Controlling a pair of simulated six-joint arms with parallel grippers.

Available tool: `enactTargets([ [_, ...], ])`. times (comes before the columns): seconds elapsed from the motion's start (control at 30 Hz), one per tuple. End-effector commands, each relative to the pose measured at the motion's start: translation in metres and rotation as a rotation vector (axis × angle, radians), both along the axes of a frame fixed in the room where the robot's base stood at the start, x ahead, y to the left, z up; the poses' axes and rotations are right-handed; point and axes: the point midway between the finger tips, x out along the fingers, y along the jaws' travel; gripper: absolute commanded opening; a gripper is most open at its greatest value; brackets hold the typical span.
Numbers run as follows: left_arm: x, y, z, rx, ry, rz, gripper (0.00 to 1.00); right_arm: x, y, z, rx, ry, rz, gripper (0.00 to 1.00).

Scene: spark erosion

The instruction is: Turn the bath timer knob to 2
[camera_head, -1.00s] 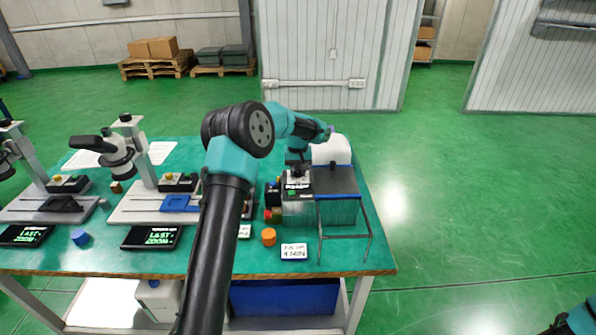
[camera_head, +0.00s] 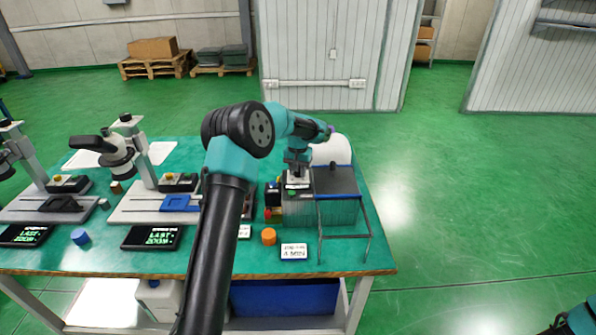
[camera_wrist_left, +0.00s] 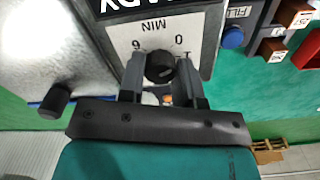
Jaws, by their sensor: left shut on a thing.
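The bath timer knob (camera_wrist_left: 158,68) is a small dark round knob on a pale dial plate (camera_wrist_left: 150,30). The marks MIN, 6, 0 and part of another numeral show around it in the left wrist view. My left gripper (camera_wrist_left: 159,78) is shut on the knob, one finger on each side. I cannot make out where the knob's pointer is. In the head view my left gripper (camera_head: 297,180) is over the grey bath unit (camera_head: 333,181), at its left part; the knob is hidden there. My right gripper is not in view.
A blue button (camera_wrist_left: 233,37) is right of the dial, and a dark knob (camera_wrist_left: 56,99) is left of it. An orange cap (camera_head: 268,236) and a small text card (camera_head: 294,251) lie in front of the unit. Microscope stands (camera_head: 147,170) are at left.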

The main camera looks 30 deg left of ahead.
Motion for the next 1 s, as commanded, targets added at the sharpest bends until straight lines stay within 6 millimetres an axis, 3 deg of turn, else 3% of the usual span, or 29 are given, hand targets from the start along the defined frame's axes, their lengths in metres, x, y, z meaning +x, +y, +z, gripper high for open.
enactTargets([
  [1.0,0.0001,0.0001,0.0005,0.0,-0.001,-0.956,0.08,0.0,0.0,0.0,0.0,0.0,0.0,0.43],
])
